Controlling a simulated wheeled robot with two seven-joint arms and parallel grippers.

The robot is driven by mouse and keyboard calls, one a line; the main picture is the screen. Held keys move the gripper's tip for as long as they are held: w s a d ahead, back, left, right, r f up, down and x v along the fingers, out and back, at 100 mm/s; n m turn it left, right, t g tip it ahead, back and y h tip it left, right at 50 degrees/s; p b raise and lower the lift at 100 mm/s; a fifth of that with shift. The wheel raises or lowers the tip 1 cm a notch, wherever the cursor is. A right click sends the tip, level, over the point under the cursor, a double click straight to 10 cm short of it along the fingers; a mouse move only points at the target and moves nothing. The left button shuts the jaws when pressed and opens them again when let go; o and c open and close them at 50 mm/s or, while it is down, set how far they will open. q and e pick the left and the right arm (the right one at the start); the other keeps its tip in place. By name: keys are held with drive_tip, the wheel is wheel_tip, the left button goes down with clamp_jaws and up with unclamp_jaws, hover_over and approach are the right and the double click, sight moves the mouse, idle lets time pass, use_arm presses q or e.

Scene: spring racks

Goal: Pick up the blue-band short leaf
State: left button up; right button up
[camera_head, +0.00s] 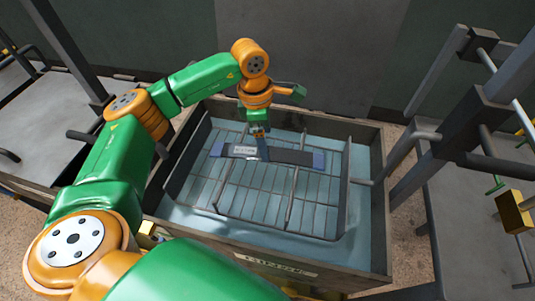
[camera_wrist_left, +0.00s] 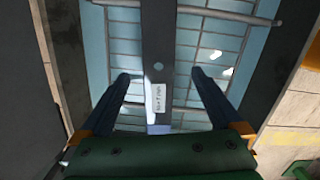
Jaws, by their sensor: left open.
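The blue-band short leaf (camera_head: 292,157) is a flat dark strip with bluish ends and a white label, lying across the wire rack (camera_head: 225,212) in the bin. In the left wrist view the leaf (camera_wrist_left: 157,45) runs up the middle, with a hole, the label and a blue band at its near end. My left gripper (camera_head: 262,150) points down at the leaf, left of its middle. In the left wrist view its open fingers (camera_wrist_left: 160,74) stand on either side of the leaf, with gaps on both sides. Whether the fingertips reach the leaf's level is unclear. My right gripper is not in view.
The wooden bin (camera_head: 383,215) has raised walls around its pale blue floor (camera_head: 348,232), and the rack's upright side bars stand inside it. A grey frame with posts (camera_head: 480,120) stands at the right. A grey table (camera_head: 50,110) is at the left.

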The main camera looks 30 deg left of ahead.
sight(249, 152)
use_arm(q)
wheel_tip(249, 152, down, 4)
drive_tip(key=shift+w+f+p, duration=0.1)
drive_tip(key=shift+f+p, duration=0.05)
drive_tip(key=shift+p, duration=0.65)
drive_tip(key=shift+f, duration=0.25)
drive_tip(key=shift+w+r, duration=0.1)
clamp_jaws()
